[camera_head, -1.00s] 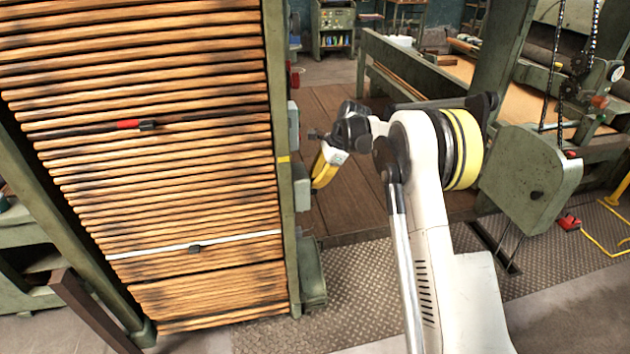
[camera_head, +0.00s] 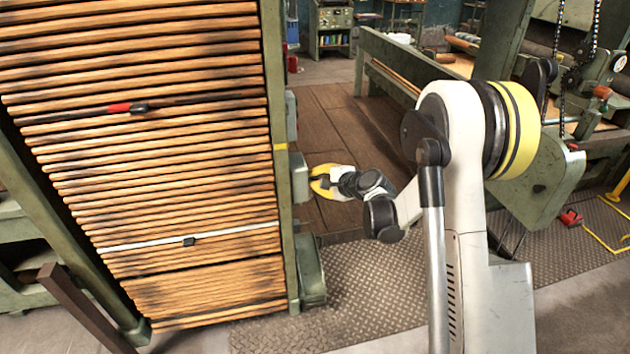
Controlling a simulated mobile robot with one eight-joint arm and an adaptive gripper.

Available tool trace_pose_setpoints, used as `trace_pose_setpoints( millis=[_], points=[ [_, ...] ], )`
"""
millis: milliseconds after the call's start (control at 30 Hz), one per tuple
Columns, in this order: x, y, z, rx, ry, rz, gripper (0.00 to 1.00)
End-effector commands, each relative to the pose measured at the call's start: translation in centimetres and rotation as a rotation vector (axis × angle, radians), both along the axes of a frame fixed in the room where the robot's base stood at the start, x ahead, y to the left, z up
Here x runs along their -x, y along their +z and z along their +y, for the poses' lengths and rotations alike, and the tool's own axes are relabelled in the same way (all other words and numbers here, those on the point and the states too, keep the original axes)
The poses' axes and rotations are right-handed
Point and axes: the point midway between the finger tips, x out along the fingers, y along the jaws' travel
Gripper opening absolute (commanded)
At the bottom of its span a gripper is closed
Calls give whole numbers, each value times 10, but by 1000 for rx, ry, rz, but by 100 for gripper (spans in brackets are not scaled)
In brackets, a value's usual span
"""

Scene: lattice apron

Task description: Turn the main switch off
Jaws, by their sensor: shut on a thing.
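The main switch seems to be the grey-green box (camera_head: 300,176) on the right side of the frame's green post, at mid height; no label can be read. My gripper (camera_head: 315,183), with yellow parts at its end, is right beside this box, on its right. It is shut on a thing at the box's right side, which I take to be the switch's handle. The fingertips and what lies between them are too small and partly hidden to make out.
A second grey-green box (camera_head: 291,115) sits higher on the same post, and a larger housing (camera_head: 311,272) stands low on it. The tall rack of wooden slats (camera_head: 160,170) fills the left. Brown floor boards (camera_head: 335,110) are clear; a green machine (camera_head: 540,185) stands right.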

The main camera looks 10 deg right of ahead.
Motion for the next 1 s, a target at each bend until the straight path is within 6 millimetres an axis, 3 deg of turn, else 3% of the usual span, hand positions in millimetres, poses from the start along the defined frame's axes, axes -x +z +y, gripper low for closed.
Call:
trace_pose_setpoints(
  millis=[500,1000],
  points=[
    [2,-10,-1,-2,-2,-387,0],
    [2,-12,0,0,0,-494,0]
  ],
)
